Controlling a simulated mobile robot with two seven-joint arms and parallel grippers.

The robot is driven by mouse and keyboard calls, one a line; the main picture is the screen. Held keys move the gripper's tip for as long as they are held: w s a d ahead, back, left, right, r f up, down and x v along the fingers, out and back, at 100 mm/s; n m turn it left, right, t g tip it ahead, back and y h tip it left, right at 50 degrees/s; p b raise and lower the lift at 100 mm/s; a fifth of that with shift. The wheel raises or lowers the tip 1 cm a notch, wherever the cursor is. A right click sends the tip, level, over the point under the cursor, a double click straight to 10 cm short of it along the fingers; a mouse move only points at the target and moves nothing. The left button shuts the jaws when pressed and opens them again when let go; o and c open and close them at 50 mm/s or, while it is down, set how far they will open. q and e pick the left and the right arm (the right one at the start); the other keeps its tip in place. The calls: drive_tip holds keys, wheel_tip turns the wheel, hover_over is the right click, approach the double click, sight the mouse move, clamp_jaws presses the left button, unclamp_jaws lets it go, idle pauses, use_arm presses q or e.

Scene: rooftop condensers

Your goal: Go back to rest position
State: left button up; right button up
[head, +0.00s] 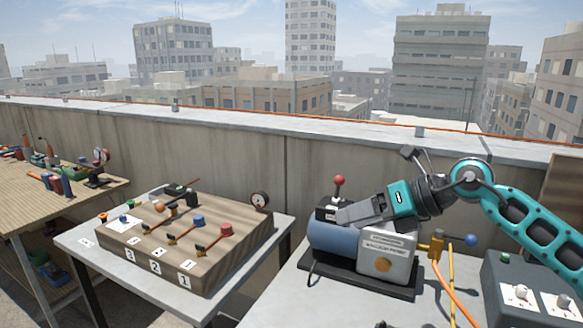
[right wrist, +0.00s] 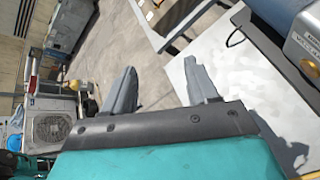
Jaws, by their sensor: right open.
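My right gripper (head: 352,213) shows in the head view at the end of the teal arm, which comes in from the right. It appears in front of or above the blue tank machine (head: 330,243); the head view does not show clearly whether they touch. In the right wrist view my right gripper (right wrist: 162,80) has its two grey fingers spread apart with nothing between them. Past the fingers lie the floor and a pale table edge. My left gripper is in neither view.
The machine has a red-knobbed lever (head: 339,182) and a blue-knobbed valve (head: 470,240). A dark control box (head: 520,285) stands at right. A wooden panel with levers (head: 190,245) sits on a table at left. A parapet (head: 150,140) runs behind.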

drive_tip(key=s+a+r+m+t+y, duration=0.4)
drive_tip(key=a+m+y, duration=0.1)
drive_tip(key=a+y, duration=0.25)
drive_tip(key=s+d+f+m+t+h, duration=0.2)
drive_tip(key=d+f+m+t+h, duration=0.3)
drive_tip(key=m+h, duration=0.65)
drive_tip(key=s+d+f+m+t+h, duration=0.2)
drive_tip(key=d+f+m+t+h, duration=0.35)
drive_tip(key=m, duration=1.05)
drive_tip(key=s+d+f+m+g+h, duration=0.2)
drive_tip(key=s+d+f+m+g, duration=0.25)
drive_tip(key=s+f+g, duration=0.35)
drive_tip(key=s+f+m+g+y, duration=0.1)
drive_tip(key=s+f+g, duration=0.4)
drive_tip(key=s, duration=0.4)
drive_tip(key=s+f+m+g, duration=0.25)
drive_tip(key=s+f, duration=0.35)
drive_tip(key=s, duration=0.3)
drive_tip(key=w+a+f+n+t+y, duration=0.1)
drive_tip(key=w+a+f+t+y, duration=0.1)
drive_tip(key=w+f+t, duration=0.4)
drive_tip(key=shift+w+f+t, duration=0.3)
drive_tip(key=shift+w+f, duration=0.45)
drive_tip(key=shift+f, duration=0.8)
